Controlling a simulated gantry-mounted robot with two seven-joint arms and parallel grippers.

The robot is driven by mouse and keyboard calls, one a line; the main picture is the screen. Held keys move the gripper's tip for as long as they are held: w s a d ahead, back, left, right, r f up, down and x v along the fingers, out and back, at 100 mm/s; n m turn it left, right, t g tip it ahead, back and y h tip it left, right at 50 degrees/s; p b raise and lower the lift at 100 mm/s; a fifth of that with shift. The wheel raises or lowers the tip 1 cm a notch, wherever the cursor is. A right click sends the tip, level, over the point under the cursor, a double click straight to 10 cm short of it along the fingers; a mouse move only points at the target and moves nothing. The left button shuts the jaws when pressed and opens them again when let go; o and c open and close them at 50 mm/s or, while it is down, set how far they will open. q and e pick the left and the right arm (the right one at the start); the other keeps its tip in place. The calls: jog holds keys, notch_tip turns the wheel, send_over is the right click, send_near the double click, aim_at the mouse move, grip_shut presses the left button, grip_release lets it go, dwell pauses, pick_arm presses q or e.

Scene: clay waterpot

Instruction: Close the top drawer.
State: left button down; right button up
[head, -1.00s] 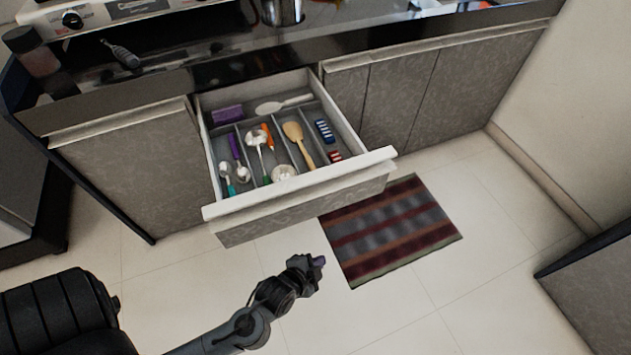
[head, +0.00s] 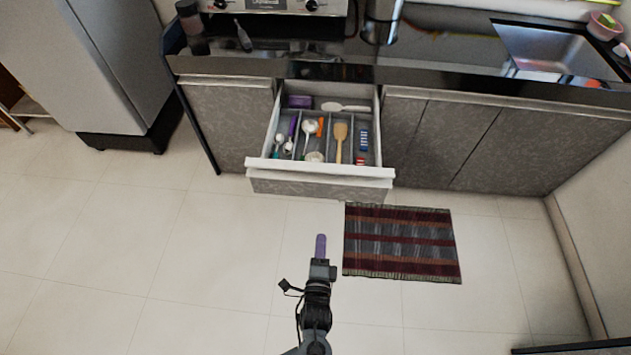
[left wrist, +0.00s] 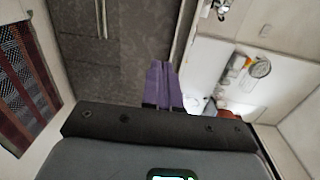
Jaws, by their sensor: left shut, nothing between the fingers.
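The top drawer (head: 320,177) stands pulled out from the counter, with its white front edge toward me. It holds utensils in compartments: a wooden spoon (head: 340,138), a ladle, a white spoon and several small items. My left gripper (head: 321,246) is shut and empty, its purple fingers pointing at the drawer front from a short gap away. My right gripper is not in view.
A striped rug (head: 400,243) lies on the floor right of my left gripper. Closed cabinets (head: 470,145) flank the drawer, under a dark counter with a sink (head: 560,55). A fridge (head: 110,60) stands at the left. The tiled floor at left is clear.

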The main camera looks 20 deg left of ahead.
pick_arm(q)
jog(key=w+r+p, duration=0.2)
jog(key=w+r, duration=0.1)
jog(key=r, duration=0.3)
jog(key=b, duration=0.5)
send_near(330, 181)
jog(key=w+a+r, duration=0.2)
jog(key=w, duration=0.3)
jog(key=shift+w+a+r+t+b, duration=0.15)
jog(key=shift+w+b, duration=0.15)
jog(key=shift+w, duration=0.2)
jog(key=shift+w+a+r+t+b, duration=0.15)
jog(key=shift+w+b, duration=0.1)
jog(key=shift+w, duration=0.3)
jog(key=shift+w+d, duration=0.1)
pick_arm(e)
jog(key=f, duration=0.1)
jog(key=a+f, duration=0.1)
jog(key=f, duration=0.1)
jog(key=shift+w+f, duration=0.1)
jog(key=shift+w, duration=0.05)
